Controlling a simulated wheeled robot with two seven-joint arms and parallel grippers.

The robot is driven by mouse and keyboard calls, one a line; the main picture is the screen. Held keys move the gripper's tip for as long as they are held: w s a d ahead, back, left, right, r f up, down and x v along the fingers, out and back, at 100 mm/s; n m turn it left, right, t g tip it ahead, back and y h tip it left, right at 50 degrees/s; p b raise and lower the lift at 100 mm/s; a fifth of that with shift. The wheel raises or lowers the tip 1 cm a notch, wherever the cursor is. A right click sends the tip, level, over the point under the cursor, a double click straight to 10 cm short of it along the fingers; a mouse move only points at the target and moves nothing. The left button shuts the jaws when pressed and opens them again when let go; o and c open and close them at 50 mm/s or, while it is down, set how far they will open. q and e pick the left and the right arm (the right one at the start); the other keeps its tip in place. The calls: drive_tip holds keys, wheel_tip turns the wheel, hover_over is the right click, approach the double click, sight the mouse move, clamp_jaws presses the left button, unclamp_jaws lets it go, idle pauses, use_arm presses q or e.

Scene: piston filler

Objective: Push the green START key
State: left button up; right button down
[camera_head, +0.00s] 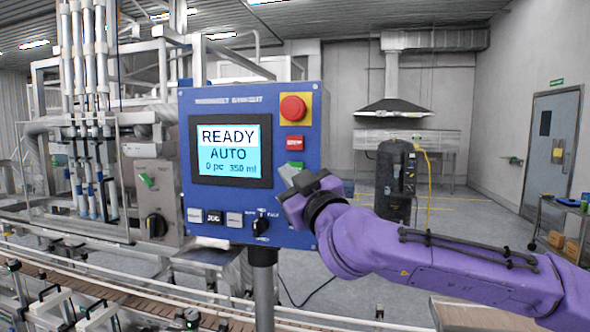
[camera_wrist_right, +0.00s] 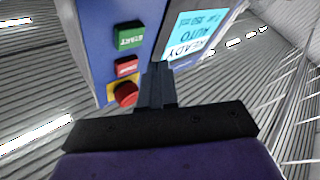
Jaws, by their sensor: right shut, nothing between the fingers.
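The green START key (camera_head: 296,164) is on the blue control panel (camera_head: 228,104), below a red key. In the head view my right gripper (camera_head: 289,174) covers part of it. In the right wrist view the whole green key (camera_wrist_right: 129,38) shows, its label upside down. My right gripper (camera_wrist_right: 158,72) is shut and empty, its fingers pointing at the panel between the key column and the screen. In that view the fingertips lie to the side of the green key, not over it. Whether they touch the panel I cannot tell. My left gripper is not in view.
A red key (camera_head: 295,142) and a red mushroom button (camera_head: 293,107) on a yellow plate sit above the green key. The screen (camera_head: 230,150) reads READY AUTO, 0 pc, 350 ml. Small keys and a black selector (camera_head: 260,225) lie below. A conveyor (camera_head: 110,290) runs in front.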

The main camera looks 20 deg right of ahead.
drive_tip(key=shift+w+d+p, duration=0.15)
drive_tip(key=shift+w+d, duration=0.2)
drive_tip(key=shift+w, duration=0.2)
drive_tip(key=shift+w+d+p, duration=0.15)
drive_tip(key=shift+w+d, duration=0.15)
drive_tip(key=shift+w, duration=0.2)
idle(1.3)
drive_tip(key=shift+w+d, duration=0.25)
drive_tip(key=shift+w, duration=0.1)
drive_tip(key=shift+w+d+p, duration=0.25)
drive_tip(key=shift+w+p, duration=0.1)
idle(0.6)
drive_tip(key=shift+s+a, duration=0.45)
drive_tip(key=shift+s, duration=0.25)
